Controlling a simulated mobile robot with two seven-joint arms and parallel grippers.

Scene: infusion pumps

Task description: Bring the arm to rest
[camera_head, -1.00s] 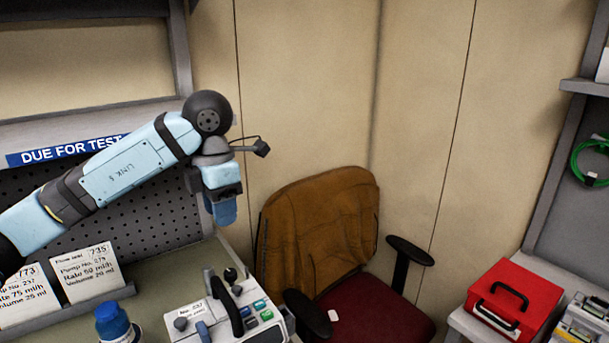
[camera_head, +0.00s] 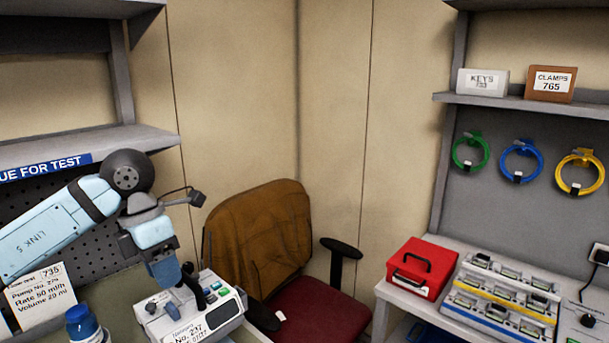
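My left arm comes in from the left. Its gripper (camera_head: 168,276) points down, with blue fingers just in front of or above the dark handle (camera_head: 193,284) of a white infusion pump (camera_head: 205,318). The fingers overlap the pump in the picture, and I cannot tell whether they touch it. I cannot see a gap between the fingers, so open or shut is unclear. The pump stands on the left bench and carries a label reading 237. My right gripper is not in view.
A card marked 735 (camera_head: 38,298) and a blue-capped bottle (camera_head: 83,325) are left of the pump. An office chair (camera_head: 262,235) stands behind it. On the right bench are a red box (camera_head: 422,268) and a rack of devices (camera_head: 505,300); coloured coils hang above.

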